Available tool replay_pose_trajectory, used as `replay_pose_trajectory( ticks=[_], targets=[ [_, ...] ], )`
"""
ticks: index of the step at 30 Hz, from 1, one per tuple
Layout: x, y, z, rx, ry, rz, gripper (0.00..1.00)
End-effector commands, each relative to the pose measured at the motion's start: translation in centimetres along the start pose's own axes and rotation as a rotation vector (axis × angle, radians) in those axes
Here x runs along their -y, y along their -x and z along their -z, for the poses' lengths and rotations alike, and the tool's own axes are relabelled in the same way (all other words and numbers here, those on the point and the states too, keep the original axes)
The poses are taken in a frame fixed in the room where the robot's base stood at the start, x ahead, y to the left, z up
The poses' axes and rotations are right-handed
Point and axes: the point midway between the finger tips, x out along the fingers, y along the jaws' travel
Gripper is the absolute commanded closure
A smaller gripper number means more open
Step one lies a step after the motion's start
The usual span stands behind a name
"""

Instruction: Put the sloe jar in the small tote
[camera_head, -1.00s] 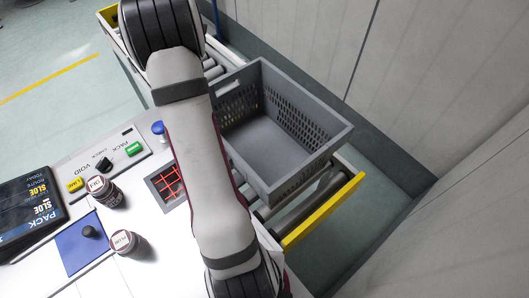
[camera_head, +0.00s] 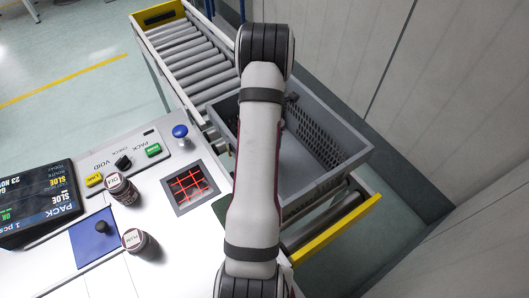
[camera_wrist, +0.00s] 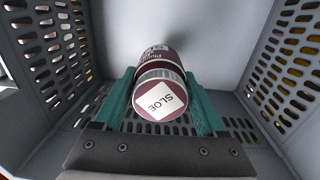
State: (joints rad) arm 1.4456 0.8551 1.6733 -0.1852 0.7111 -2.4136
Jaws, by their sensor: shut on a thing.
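The sloe jar (camera_wrist: 160,100) has a dark red lid with a white label reading SLOE. My gripper (camera_wrist: 161,84) is shut on it, one green finger on each side, as the wrist view shows. The jar is between the perforated walls of the grey tote (camera_wrist: 45,55), above or near its floor; I cannot tell whether it touches. In the head view the tote (camera_head: 335,183) stands on the roller conveyor, partly covered by my arm. The jar and gripper are hidden there.
A fig jar (camera_head: 121,189) and a plum jar (camera_head: 139,243) stand on the white worktop. Near them are a screen (camera_head: 40,203), a blue pad (camera_head: 80,243), a red grid (camera_head: 188,186) and a blue button (camera_head: 180,131). The rollers (camera_head: 178,52) behind the tote are empty.

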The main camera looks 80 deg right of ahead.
Motion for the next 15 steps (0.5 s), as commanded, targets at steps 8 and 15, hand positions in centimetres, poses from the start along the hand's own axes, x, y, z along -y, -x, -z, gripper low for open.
replay_pose_trajectory(
  ticks=[8,15],
  targets=[
    [-4.6,-3.3,2.4,0.0,0.0,0.001,1.0],
    [-4.7,-7.1,2.4,0.0,-0.001,0.0,1.0]
  ],
)
